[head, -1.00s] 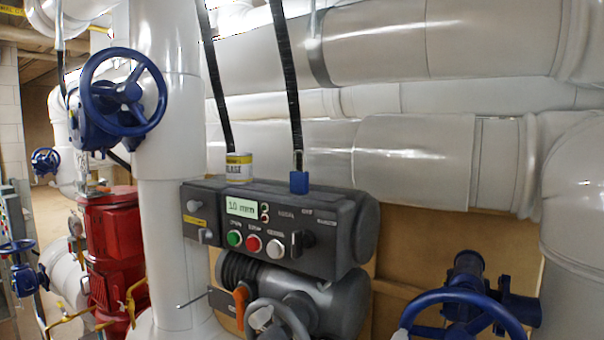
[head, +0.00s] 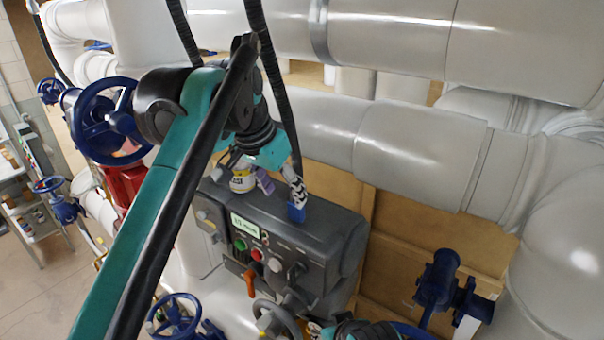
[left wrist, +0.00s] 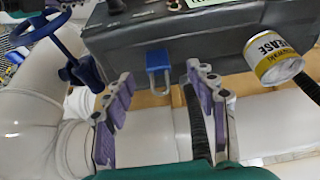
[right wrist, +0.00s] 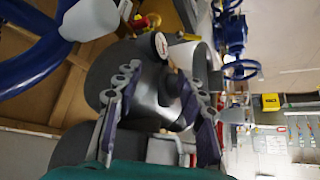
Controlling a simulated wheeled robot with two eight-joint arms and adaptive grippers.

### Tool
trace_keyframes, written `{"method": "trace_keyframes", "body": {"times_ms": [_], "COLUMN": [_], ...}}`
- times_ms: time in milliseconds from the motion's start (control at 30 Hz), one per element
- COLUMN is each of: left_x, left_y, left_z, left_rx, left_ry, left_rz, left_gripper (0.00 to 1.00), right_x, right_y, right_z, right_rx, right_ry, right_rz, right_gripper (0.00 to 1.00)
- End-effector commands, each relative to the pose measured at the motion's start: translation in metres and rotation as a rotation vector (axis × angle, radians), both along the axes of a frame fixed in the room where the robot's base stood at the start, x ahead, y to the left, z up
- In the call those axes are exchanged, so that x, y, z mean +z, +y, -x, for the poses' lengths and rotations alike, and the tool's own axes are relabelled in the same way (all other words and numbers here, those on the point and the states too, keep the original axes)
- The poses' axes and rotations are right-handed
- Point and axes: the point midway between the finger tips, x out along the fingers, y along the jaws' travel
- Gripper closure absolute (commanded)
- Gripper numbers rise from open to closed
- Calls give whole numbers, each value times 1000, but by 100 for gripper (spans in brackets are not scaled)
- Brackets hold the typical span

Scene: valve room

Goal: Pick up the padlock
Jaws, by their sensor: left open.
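My left gripper (head: 281,186) is open above the box, close to the padlock. In its wrist view the padlock appears between and just beyond the fingertips (left wrist: 160,73), with no clear contact. My right gripper (right wrist: 153,72) has its fingers apart, facing a grey rounded body and a dark knob below the box. In the head view my right arm only partly shows at the bottom edge.
A yellow and white can (head: 242,181) stands on the box next to my left gripper; it also shows in the left wrist view (left wrist: 272,58). Large white pipes (head: 420,150) and blue handwheels (head: 105,120) crowd around.

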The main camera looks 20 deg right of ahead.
Motion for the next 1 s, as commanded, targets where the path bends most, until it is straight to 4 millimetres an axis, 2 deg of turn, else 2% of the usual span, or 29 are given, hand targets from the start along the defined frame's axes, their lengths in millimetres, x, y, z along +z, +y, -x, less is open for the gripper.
{"method": "trace_keyframes", "body": {"times_ms": [33,133,367,700,1000], "left_x": [10,10,-15,-56,-62], "left_y": [-6,-12,-19,-27,-28], "left_z": [0,0,-6,-16,-17], "left_rx": [-15,-28,-29,-28,-28], "left_ry": [3,6,5,5,5], "left_rz": [-1,-3,-3,-2,-2], "left_gripper": [43,43,43,43,43], "right_x": [8,10,10,20,20], "right_y": [0,0,0,0,0], "right_z": [0,0,0,0,0], "right_rx": [0,0,0,0,0], "right_ry": [0,0,0,0,0], "right_rz": [0,0,0,0,0], "right_gripper": [60,60,60,60,60]}}
